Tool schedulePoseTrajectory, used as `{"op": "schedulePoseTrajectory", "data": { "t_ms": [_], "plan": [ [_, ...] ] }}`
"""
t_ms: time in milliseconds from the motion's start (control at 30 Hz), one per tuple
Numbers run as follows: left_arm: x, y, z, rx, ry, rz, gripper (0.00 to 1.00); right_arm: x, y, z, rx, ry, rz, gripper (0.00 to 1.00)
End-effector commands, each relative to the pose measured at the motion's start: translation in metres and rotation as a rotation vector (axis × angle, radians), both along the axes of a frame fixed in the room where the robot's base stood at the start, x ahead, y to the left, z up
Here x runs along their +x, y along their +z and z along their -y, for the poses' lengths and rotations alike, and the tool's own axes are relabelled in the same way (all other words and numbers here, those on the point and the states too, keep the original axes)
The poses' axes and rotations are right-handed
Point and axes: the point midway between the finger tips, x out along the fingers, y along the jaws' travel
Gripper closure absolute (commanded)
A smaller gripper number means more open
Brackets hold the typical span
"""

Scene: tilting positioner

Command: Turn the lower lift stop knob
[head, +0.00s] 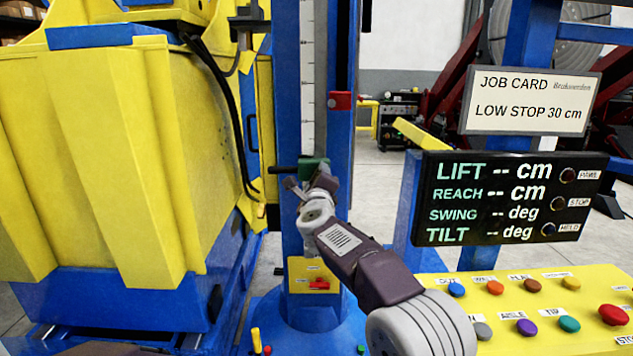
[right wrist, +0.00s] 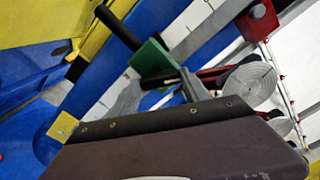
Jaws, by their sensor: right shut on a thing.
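The lower lift stop is a green block (head: 313,165) on the blue column, with a black bar (head: 283,171) sticking out to its left. In the right wrist view the green block (right wrist: 152,62) and the black bar (right wrist: 118,27) also show. My right gripper (head: 311,187) reaches up to the front of the green block and is shut on the stop's knob. The knob is mostly hidden by the fingers and wrist, so its turn angle cannot be told. My left gripper is not in view.
A red block (head: 340,100) sits higher on the column beside the white scale (head: 307,75). The job card (head: 530,100) reads LOW STOP 30 cm. The black display (head: 510,200) shows dashes. A yellow button panel (head: 540,310) stands at lower right. A yellow machine body (head: 110,150) fills the left.

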Motion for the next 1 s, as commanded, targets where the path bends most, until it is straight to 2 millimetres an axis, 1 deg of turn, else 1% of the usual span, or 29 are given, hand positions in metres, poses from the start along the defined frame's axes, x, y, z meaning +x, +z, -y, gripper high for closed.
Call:
{"op": "schedulePoseTrajectory", "data": {
  "t_ms": [33, 367, 400, 433, 467, 733, 800, 867, 967, 1000],
  "plan": [
    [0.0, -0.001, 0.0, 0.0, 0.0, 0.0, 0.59, 0.0, -0.003, 0.0, 0.005, 0.0, -0.006, 0.86],
    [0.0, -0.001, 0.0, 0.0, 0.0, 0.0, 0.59, 0.0, -0.004, 0.0, 0.007, 0.0, -0.007, 0.86],
    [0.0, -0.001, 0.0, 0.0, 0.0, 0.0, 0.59, 0.0, -0.004, 0.0, 0.006, 0.0, -0.007, 0.37],
    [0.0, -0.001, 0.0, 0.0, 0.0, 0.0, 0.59, 0.0, -0.004, 0.0, 0.006, 0.0, -0.007, 0.29],
    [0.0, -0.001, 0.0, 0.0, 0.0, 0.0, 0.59, 0.0, -0.004, 0.0, 0.006, 0.0, -0.006, 0.24],
    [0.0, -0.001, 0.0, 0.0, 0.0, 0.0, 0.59, 0.0, -0.002, 0.0, 0.005, 0.001, -0.003, 0.24],
    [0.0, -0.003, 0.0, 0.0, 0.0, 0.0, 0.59, -0.003, -0.002, 0.0, 0.004, 0.001, -0.003, 0.24],
    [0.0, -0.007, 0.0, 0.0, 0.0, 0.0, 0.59, -0.009, -0.003, -0.001, 0.004, 0.001, -0.002, 0.24],
    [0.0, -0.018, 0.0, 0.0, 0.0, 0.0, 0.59, -0.026, -0.006, 0.0, 0.005, 0.002, -0.003, 0.24],
    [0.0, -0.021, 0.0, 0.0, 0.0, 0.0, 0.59, -0.035, -0.005, -0.001, 0.005, 0.002, -0.002, 0.24]
  ]
}}
